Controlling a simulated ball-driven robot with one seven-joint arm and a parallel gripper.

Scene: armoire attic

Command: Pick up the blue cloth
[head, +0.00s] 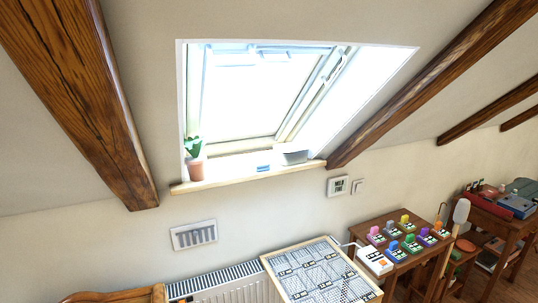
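A small blue item (263,168) lies flat on the wooden windowsill (225,179) under the skylight; it may be the blue cloth, but it is too small to be sure. It lies between a potted plant and a pale grey item. My gripper is not in view, so I cannot see whether it is open or shut.
The potted plant (195,160) stands at the sill's left end, the grey item (292,157) at the right. Below are a radiator (225,285), a gridded board (320,272) and a table (385,222) with several coloured pieces. A sloping beam (85,90) hangs at the left.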

